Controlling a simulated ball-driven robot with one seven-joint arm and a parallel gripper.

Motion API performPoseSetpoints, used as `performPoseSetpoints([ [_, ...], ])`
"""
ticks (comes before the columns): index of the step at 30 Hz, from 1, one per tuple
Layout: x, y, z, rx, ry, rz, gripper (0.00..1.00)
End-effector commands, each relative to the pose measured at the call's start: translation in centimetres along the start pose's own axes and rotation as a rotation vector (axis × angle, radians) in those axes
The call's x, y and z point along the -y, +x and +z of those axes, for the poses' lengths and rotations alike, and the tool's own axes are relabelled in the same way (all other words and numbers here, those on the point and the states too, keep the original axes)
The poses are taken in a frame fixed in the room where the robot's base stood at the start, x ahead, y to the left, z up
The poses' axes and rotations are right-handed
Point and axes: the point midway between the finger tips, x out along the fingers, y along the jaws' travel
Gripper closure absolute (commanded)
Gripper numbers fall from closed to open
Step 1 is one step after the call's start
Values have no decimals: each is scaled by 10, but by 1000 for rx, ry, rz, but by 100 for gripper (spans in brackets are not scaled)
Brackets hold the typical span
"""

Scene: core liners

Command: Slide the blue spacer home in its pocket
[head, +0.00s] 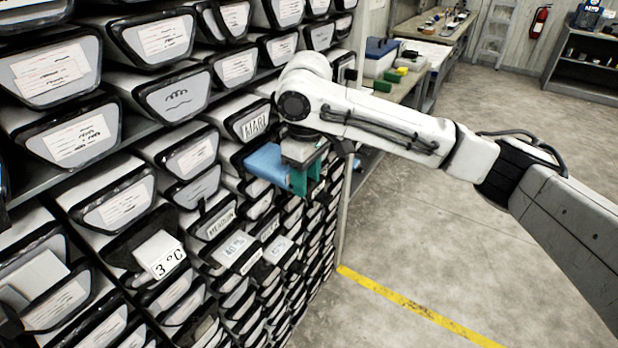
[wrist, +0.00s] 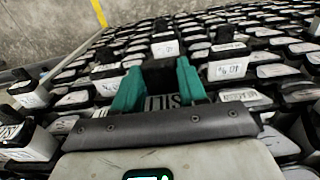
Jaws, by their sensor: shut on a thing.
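The blue spacer (head: 266,163) is a flat blue block beside the rack face in the head view. My gripper (head: 306,178) has teal fingers and is shut on it, with the block sticking out to the left toward the rack. In the wrist view the two teal fingers (wrist: 158,80) stand apart, with a dark gap and part of a label between them. No blue shows in the wrist view. I cannot tell which pocket belongs to the spacer, or whether the spacer's far end is inside one.
A tall rack of core liners (head: 125,206) with white labelled ends fills the left. A bench (head: 412,80) with coloured boxes stands behind my arm. The concrete floor (head: 440,225) to the right is open, with a yellow line (head: 400,300).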

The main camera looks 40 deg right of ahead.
Motion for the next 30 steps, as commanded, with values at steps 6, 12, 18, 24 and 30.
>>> performPoseSetpoints([
  [6, 0, 0, -5, 0, 0, 0, 89],
  [12, 0, 0, -10, 0, -1, 0, 89],
  [18, 0, 0, -14, 0, -1, 0, 89],
  [24, 0, 0, -19, 0, 0, 0, 89],
  [30, 0, 0, -23, 0, 0, 0, 89],
])
